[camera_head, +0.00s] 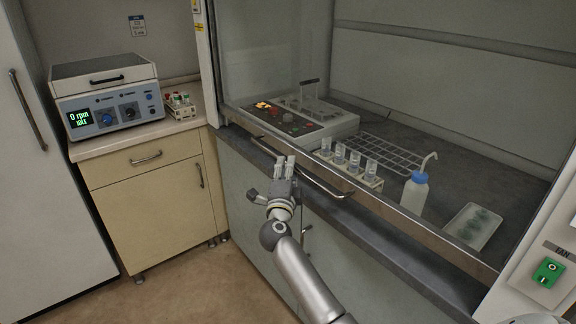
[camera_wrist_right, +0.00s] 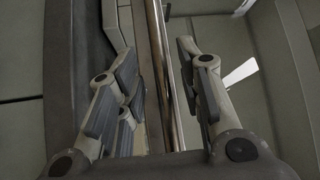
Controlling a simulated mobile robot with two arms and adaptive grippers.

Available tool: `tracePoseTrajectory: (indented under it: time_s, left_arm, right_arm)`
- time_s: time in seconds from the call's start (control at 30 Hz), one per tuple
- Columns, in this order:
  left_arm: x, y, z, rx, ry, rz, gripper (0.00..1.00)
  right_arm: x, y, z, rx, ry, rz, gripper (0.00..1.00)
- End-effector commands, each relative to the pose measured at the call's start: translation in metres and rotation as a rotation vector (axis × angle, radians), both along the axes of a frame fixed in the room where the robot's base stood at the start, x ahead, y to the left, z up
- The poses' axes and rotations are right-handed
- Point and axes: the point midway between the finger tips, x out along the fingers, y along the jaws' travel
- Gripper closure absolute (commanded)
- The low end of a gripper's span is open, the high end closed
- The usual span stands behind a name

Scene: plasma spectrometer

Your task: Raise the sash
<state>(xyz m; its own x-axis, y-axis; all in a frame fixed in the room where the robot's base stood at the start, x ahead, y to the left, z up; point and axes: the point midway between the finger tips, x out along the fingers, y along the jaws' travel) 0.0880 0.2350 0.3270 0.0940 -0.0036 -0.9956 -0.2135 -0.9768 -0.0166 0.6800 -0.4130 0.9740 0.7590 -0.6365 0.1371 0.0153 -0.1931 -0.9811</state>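The sash is a clear glass pane (camera_head: 262,50) in the fume hood's front, with a metal bottom rail (camera_head: 420,232) low along the worktop's front edge. A curved bar handle (camera_head: 322,188) sits on the rail. My right gripper (camera_head: 285,161) is at the left part of this handle, its fingers pointing up and away. In the right wrist view, my right gripper's fingers (camera_wrist_right: 157,62) stand apart, with a shiny metal bar (camera_wrist_right: 163,75) running between them. I cannot tell whether a finger touches the bar. My left gripper is not in view.
Behind the sash are a grey device (camera_head: 305,118), a vial rack (camera_head: 350,168), a wire rack (camera_head: 385,152), a blue-capped bottle (camera_head: 414,194) and a tray (camera_head: 472,228). A green fan switch (camera_head: 548,272) is at right. A centrifuge (camera_head: 108,103) stands on the left cabinet (camera_head: 150,205).

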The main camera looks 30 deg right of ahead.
Motion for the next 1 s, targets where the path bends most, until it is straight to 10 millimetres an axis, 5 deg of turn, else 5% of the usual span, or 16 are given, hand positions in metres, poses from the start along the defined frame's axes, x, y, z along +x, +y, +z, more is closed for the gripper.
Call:
tracePoseTrajectory:
  time_s: [0.53,0.8,1.0]
  left_arm:
    - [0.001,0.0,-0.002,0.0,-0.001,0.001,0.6]
    - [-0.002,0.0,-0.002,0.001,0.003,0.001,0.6]
    - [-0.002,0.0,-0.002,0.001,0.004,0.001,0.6]
  right_arm:
    - [0.019,-0.016,0.003,-0.001,0.0,0.0,0.66]
    - [0.019,-0.016,0.003,-0.001,0.001,0.001,1.0]
    - [0.019,-0.016,0.003,-0.001,0.001,0.001,1.0]
